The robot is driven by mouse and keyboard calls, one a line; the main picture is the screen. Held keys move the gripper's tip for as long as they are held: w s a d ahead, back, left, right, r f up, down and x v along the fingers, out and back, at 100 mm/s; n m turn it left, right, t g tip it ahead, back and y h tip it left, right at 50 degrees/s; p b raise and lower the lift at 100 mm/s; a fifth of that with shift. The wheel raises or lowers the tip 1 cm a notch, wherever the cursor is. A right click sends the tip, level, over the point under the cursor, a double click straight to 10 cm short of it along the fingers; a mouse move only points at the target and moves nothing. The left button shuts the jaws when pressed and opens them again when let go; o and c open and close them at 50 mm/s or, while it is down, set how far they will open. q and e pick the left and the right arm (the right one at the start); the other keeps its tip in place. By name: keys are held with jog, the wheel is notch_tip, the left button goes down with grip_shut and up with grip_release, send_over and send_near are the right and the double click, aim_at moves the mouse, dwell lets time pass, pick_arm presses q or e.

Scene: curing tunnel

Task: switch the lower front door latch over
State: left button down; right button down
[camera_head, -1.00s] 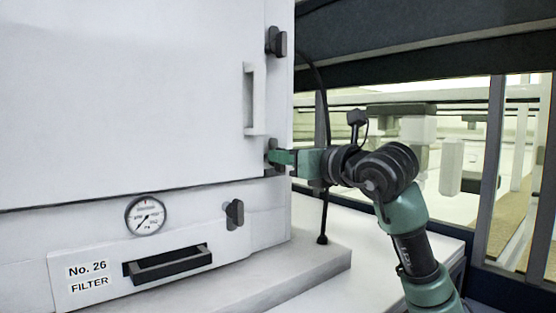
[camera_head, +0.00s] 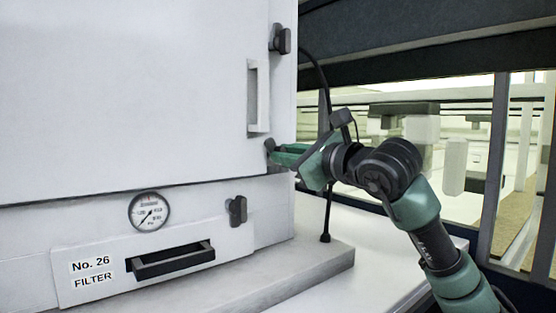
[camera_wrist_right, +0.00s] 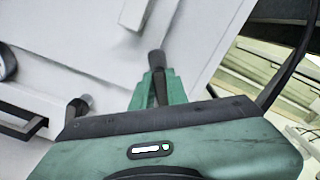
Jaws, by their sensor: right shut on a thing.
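The lower front door latch (camera_head: 270,151) is a small dark lever at the lower right corner of the large white door (camera_head: 130,95). My right gripper (camera_head: 278,154) reaches in from the right and is shut on this latch. In the right wrist view the green fingers (camera_wrist_right: 157,88) close around the dark latch (camera_wrist_right: 156,62), whose end sticks out past the fingertips. The fingers hide most of the latch. My left gripper is in neither view.
A second dark latch (camera_head: 280,39) is higher on the door edge. Below are a dark knob (camera_head: 237,211), a round gauge (camera_head: 149,212) and a filter drawer handle (camera_head: 171,261). A white door handle (camera_head: 258,96) stands above my gripper. A black cable (camera_head: 327,205) hangs behind my wrist.

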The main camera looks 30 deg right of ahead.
jog(key=n, duration=0.3)
jog(key=f+n, duration=0.1)
jog(key=n, duration=0.3)
jog(key=a+n, duration=0.1)
jog(key=n, duration=0.3)
jog(key=shift+s+f, duration=0.15)
jog(key=shift+f, duration=0.1)
jog(key=shift+f+n, duration=0.1)
jog(key=shift+n, duration=0.3)
jog(key=c, duration=1.5)
grip_release()
jog(key=shift+s, duration=0.1)
jog(key=shift+o, duration=0.5)
jog(key=shift+s+a+r, duration=0.15)
jog(key=shift+s+r, duration=0.1)
jog(key=shift+r, duration=0.15)
jog(key=s+b, duration=0.3)
jog(key=s, duration=0.4)
jog(key=shift+s+d+b, duration=0.2)
jog(key=shift+s+b, duration=0.05)
jog(key=shift+b, duration=0.05)
